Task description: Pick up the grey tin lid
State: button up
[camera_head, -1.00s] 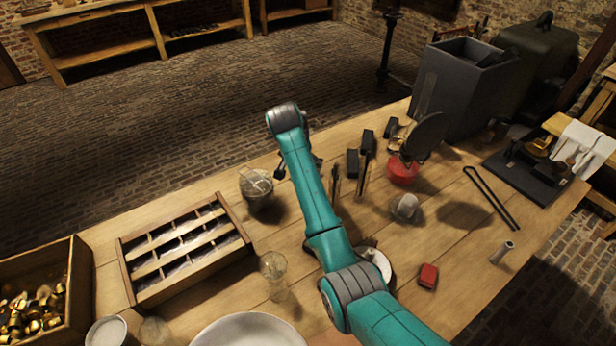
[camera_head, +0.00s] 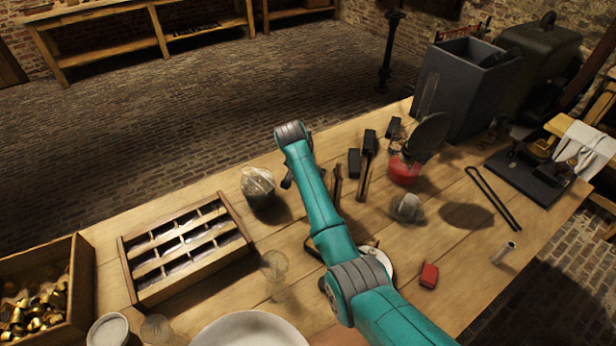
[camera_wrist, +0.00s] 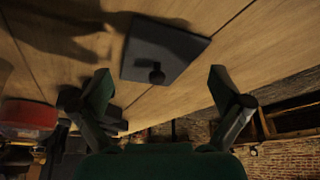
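The grey tin lid looks to be the dark grey square plate (camera_wrist: 178,52) with a small round knob (camera_wrist: 157,73) in the wrist view. It lies flat on the wooden table, with the knob facing up. My gripper (camera_wrist: 161,76) is open and empty. Its two fingers stand apart to either side of the knob in the picture, and I see no contact with the lid. In the head view my arm hides most of the gripper, and I cannot make out the lid clearly there.
A red tin (camera_head: 404,171) with a dark disc (camera_head: 427,138) above it and several dark blocks stand right of my arm. A grey rounded piece (camera_head: 408,208) and a red block (camera_head: 429,275) are nearer. A compartment tray (camera_head: 143,291) and glass jar (camera_head: 258,186) are left.

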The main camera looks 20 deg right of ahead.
jog(key=shift+s, duration=0.1)
grip_shut()
